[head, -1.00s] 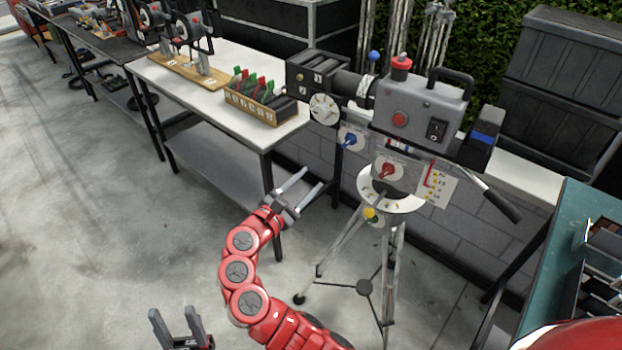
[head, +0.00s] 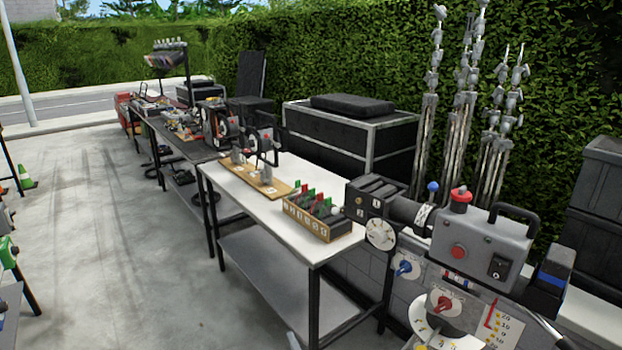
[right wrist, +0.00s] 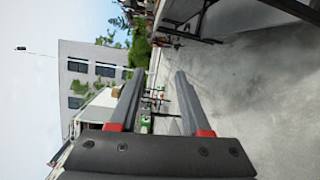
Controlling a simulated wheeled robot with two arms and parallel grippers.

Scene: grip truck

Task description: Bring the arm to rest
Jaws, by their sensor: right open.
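My right gripper shows in the right wrist view (right wrist: 158,82), with its two grey fingers apart and nothing between them. Beyond the fingers are concrete floor, a distant building and some greenery, seen sideways. In the head view only a grey fingertip of the right gripper (head: 293,341) shows at the bottom edge, in front of the white table. The rest of the right arm is below the picture. My left gripper is in neither current view.
A wooden box (head: 318,222) of coloured-tab items sits on the table. Black cases (head: 352,130) and a hedge are behind. Open concrete floor (head: 110,250) lies left.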

